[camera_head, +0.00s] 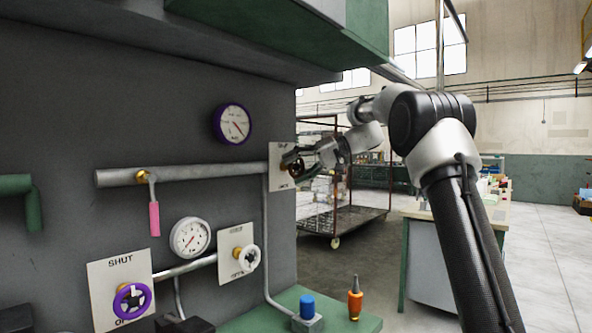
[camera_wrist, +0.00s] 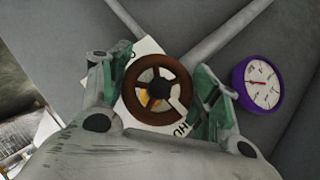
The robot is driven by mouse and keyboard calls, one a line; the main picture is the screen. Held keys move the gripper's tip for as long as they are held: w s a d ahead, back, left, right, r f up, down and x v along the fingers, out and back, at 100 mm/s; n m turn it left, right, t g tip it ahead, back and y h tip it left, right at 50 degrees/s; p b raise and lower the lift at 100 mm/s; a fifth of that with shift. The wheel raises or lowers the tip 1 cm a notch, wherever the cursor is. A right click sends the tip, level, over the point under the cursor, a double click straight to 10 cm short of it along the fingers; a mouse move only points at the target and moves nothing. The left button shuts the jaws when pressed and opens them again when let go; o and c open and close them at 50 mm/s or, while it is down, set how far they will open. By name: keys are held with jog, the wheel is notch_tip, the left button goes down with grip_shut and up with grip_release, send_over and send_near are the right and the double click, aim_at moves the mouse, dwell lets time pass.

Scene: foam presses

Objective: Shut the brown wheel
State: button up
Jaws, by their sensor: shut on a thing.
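The brown wheel (camera_wrist: 182,84) is a round handwheel with a dark hub, in front of a white plate (camera_wrist: 130,107) on the grey press wall. In the head view the brown wheel (camera_head: 309,165) sits at the right end of the upper grey pipe, partly hidden by my fingers. My gripper (camera_head: 298,168) reaches it from the right. In the wrist view my gripper (camera_wrist: 158,90) has one green-padded finger on each side of the wheel's rim, shut on it. The plate's lettering is partly covered, with "SHUT" readable at its top in the head view.
A purple-rimmed gauge (camera_head: 232,124) is above the pipe. A pink-handled lever (camera_head: 154,218) hangs below it. A purple wheel (camera_head: 132,301), a white wheel (camera_head: 247,257) and a white gauge (camera_head: 190,238) are lower.

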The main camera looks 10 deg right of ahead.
jog(key=shift+y, duration=0.3)
dwell(0.4)
jog(key=o, duration=1)
jog(key=v, duration=1.2)
jog(key=shift+w, duration=0.1)
